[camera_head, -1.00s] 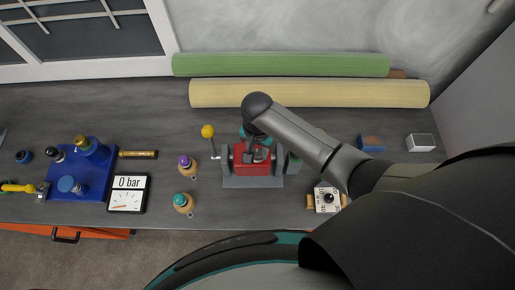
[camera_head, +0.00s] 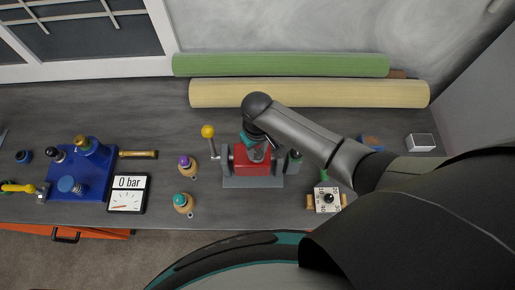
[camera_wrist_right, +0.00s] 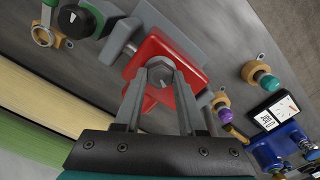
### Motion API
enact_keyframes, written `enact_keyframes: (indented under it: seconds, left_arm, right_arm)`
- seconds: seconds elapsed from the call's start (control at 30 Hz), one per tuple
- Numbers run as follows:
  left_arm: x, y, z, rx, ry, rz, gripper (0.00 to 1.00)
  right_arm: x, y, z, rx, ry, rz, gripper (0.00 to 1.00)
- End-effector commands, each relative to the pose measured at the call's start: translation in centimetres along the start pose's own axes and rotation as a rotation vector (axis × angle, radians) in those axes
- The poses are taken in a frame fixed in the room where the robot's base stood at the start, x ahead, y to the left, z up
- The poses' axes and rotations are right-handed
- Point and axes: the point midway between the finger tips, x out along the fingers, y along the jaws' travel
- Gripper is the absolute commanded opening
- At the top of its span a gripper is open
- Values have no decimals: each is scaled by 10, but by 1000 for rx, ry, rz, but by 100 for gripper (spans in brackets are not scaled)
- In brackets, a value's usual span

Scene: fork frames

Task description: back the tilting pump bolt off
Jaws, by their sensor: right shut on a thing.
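The pump is a red block (camera_head: 252,169) held between grey uprights on a grey base (camera_head: 253,182) near the middle of the bench. A grey hex-headed bolt (camera_wrist_right: 160,73) sits on the red block's face in the right wrist view. My right gripper (camera_wrist_right: 162,79) has its two fingers on either side of the bolt head and is shut on it. In the head view my right gripper (camera_head: 257,150) is over the red block from above and hides the bolt. My left gripper is not in view.
A yellow-knobbed lever (camera_head: 208,131) stands left of the pump. A 0 bar gauge (camera_head: 128,194) lies beside the blue block (camera_head: 78,183). A white dial box (camera_head: 328,199) is at right. Rolls lie behind.

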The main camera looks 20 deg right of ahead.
Motion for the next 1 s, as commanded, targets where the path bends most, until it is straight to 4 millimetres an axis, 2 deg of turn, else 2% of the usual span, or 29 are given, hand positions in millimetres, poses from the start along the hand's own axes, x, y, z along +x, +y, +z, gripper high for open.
enact_keyframes:
  seconds: [1.0]
  left_arm:
    - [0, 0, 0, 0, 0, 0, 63]
  right_arm:
    - [3, 0, 2, -968, -5, -1, 0]
